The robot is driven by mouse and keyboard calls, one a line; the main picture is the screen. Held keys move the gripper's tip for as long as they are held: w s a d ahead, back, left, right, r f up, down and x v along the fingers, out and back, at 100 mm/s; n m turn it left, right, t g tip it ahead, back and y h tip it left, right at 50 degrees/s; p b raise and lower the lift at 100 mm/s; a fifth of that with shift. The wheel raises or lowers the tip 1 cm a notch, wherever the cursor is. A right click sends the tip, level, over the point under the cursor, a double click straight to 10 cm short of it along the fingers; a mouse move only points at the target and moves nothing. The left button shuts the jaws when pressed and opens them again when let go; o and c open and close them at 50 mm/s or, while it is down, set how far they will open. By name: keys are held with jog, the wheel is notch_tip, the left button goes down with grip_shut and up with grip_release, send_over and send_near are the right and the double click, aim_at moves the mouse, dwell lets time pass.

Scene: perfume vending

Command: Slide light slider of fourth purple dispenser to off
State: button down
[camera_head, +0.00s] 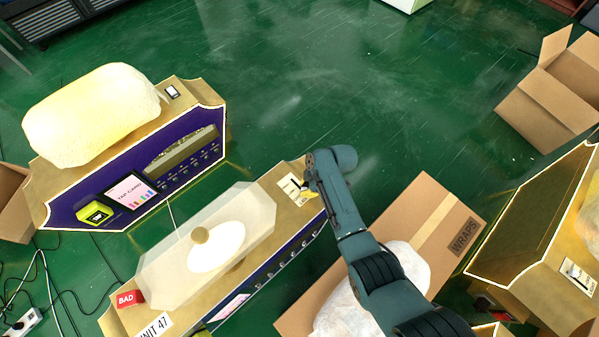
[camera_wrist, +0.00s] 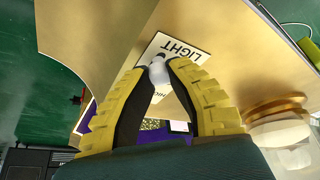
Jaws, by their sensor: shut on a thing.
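A gold dispenser with a purple front (camera_head: 225,262), marked UNIT 47, stands at the lower middle of the head view. A white light plate (camera_head: 290,187) lies on its gold top near the right end. In the wrist view the plate (camera_wrist: 181,46) reads LIGHT, with more lettering partly hidden behind the fingers. My gripper (camera_head: 304,194) reaches down over this plate. In the wrist view my gripper's (camera_wrist: 160,64) yellow-backed fingers are shut on a small pale slider knob (camera_wrist: 158,73). The fingers and arm hide most of the slider's track, so its setting is unclear.
Another purple dispenser (camera_head: 130,190) stands at the left. A WRAPS box (camera_head: 440,225) is under my arm. An open box (camera_head: 550,100) is at upper right.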

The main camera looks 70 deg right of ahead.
jog(key=shift+s+a+f, duration=0.1)
jog(key=shift+a+f, duration=0.05)
jog(key=shift+f, duration=0.05)
jog(key=c, duration=0.9)
grip_release()
jog(key=shift+s, duration=0.15)
jog(key=shift+r, duration=0.1)
jog(key=shift+r, duration=0.15)
jog(key=v, duration=1.1)
jog(key=shift+r, duration=0.35)
